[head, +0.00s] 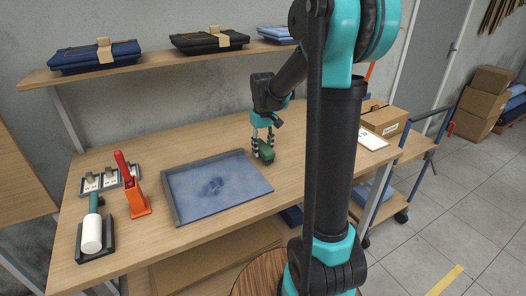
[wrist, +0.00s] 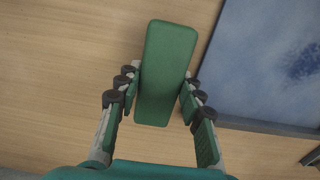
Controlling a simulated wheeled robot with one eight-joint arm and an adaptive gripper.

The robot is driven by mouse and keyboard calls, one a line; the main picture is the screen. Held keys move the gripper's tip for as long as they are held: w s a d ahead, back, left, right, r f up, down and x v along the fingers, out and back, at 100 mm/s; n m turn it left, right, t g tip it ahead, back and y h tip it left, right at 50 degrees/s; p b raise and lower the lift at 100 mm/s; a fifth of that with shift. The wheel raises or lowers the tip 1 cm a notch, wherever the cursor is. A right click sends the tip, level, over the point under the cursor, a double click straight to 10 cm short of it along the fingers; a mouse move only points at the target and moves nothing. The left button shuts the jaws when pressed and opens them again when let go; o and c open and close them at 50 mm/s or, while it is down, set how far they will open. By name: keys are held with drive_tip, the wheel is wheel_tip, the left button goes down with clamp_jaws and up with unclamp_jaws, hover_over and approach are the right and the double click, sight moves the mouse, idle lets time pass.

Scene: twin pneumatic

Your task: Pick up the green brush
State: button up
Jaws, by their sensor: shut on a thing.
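The green brush (head: 264,151) is in the head view, just right of the blue tray on the workbench. In the wrist view the green brush (wrist: 167,72) shows its long green top, lying between the two fingers. My gripper (head: 263,137) reaches down over it from above. In the wrist view my gripper (wrist: 160,98) has a finger against each long side of the brush and is shut on it. The brush's underside is hidden, and I cannot tell whether it touches the bench top.
A tray (head: 178,207) with a blue, dark-stained sheet lies left of the brush. An orange holder (head: 137,201) and a white roller (head: 91,234) stand further left. A cardboard box (head: 384,119) and white paper (head: 372,139) are to the right. A shelf (head: 150,66) with folded clothes runs behind.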

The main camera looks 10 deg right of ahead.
sight(263, 146)
wheel_tip(263, 146, up, 19)
idle(0.4)
drive_tip(key=shift+f, duration=0.15)
drive_tip(key=o, duration=0.7)
drive_tip(key=shift+c, duration=0.2)
drive_tip(key=c, duration=0.3)
drive_tip(key=shift+f, duration=0.1)
drive_tip(key=shift+c, duration=0.2)
